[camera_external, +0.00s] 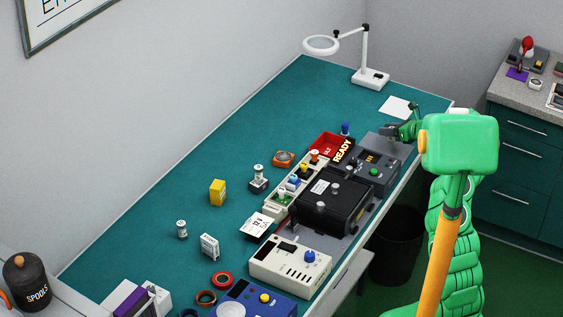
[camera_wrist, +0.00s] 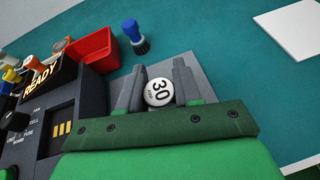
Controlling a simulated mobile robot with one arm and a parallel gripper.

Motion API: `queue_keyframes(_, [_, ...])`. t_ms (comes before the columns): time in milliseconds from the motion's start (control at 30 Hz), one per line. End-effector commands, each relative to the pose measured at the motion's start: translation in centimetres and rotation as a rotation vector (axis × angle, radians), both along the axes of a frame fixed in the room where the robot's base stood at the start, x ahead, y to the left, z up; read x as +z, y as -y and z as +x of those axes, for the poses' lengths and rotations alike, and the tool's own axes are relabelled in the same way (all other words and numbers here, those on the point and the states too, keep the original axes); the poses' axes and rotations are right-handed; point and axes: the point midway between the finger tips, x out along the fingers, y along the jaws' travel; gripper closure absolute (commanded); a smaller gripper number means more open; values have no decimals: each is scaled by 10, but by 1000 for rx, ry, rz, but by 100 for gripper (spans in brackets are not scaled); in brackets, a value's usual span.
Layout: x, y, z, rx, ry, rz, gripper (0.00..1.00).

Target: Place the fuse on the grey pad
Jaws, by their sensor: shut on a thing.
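In the wrist view, my gripper (camera_wrist: 160,85) is shut on the fuse (camera_wrist: 158,92). The fuse's round white end, marked 30, faces the camera between the two dark fingers; the rest of it is hidden. The grey pad (camera_wrist: 205,68) shows behind and beside the fingers. I cannot tell whether the fuse touches it. In the external view, my gripper (camera_external: 390,131) is at the far right of the green bench, over or beside the grey area past the tester. The fuse cannot be made out there.
A dark tester with a READY sign (camera_wrist: 40,75) stands left of my gripper. A red bin (camera_wrist: 92,52) and a blue-handled brush (camera_wrist: 133,36) are beyond it. A white sheet (camera_external: 397,107) lies on clear bench near a magnifier lamp (camera_external: 370,78).

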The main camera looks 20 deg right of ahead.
Motion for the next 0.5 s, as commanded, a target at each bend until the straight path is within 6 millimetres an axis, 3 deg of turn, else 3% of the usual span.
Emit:
queue_keyframes(300, [-33, 0, 2, -1, -4, 1, 97])
queue_keyframes(500, [-34, 0, 2, 0, -2, -1, 97])
